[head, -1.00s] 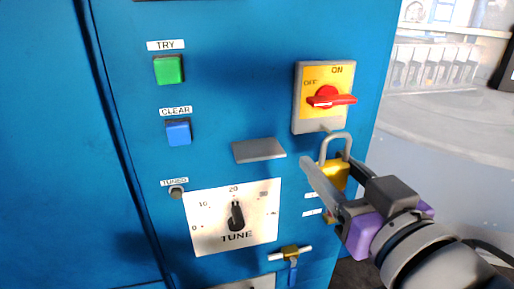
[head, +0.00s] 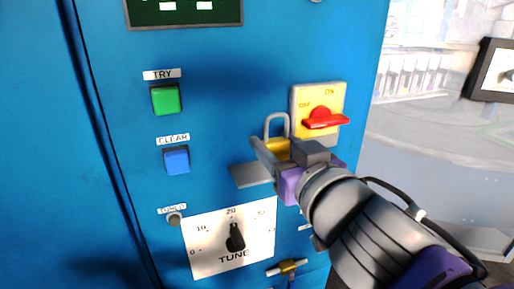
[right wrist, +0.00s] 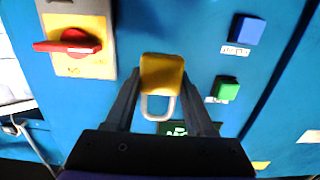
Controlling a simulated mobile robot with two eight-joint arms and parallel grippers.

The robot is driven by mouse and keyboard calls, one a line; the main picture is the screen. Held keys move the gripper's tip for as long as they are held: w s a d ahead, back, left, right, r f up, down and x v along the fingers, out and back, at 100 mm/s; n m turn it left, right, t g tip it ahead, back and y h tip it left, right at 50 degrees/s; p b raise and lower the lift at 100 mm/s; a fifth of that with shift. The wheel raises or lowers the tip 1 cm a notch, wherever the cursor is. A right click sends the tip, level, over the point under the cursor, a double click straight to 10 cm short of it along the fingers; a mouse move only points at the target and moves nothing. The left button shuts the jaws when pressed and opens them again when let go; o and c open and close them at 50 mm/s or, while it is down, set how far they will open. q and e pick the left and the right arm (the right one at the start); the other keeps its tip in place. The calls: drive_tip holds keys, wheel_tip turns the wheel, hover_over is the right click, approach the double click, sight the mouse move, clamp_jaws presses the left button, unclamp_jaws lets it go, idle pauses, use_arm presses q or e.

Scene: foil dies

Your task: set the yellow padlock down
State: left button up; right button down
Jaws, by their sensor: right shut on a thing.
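The yellow padlock (head: 277,149) is held in my right gripper (head: 272,155) in front of the blue cabinet, its grey shackle pointing up. In the right wrist view the padlock (right wrist: 162,74) sits between the two fingers of my right gripper (right wrist: 160,85), with its shackle toward the wrist. A grey metal shelf plate (head: 250,174) sticks out of the cabinet below and left of the padlock, partly hidden by the gripper. The padlock looks apart from the shelf. My left gripper is not in view.
The red rotary switch (head: 323,119) on its yellow plate is just right of the padlock. The green TRY button (head: 166,100), blue CLEAR button (head: 176,160) and TUNE dial (head: 235,238) are on the same panel. A T-handle (head: 287,267) projects below.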

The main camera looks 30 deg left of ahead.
drive_tip(key=x, duration=0.2)
drive_tip(key=p+x, duration=0.1)
drive_tip(key=x, duration=0.2)
drive_tip(key=p+x, duration=0.1)
drive_tip(key=x, duration=0.2)
drive_tip(key=shift+r, duration=0.3)
wheel_tip(320, 180, down, 3)
drive_tip(key=shift+w+r, duration=0.15)
drive_tip(key=shift+s+d+f, duration=0.1)
drive_tip(key=shift+s+f, duration=0.15)
drive_tip(key=shift+f, duration=0.25)
wheel_tip(320, 180, down, 3)
drive_tip(key=shift+w+r, duration=0.1)
drive_tip(key=shift+r, duration=0.1)
drive_tip(key=shift+w+f, duration=0.1)
drive_tip(key=shift+f, duration=0.3)
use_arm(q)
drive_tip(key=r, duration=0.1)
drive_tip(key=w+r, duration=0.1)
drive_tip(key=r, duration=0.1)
use_arm(e)
drive_tip(key=shift+f, duration=0.1)
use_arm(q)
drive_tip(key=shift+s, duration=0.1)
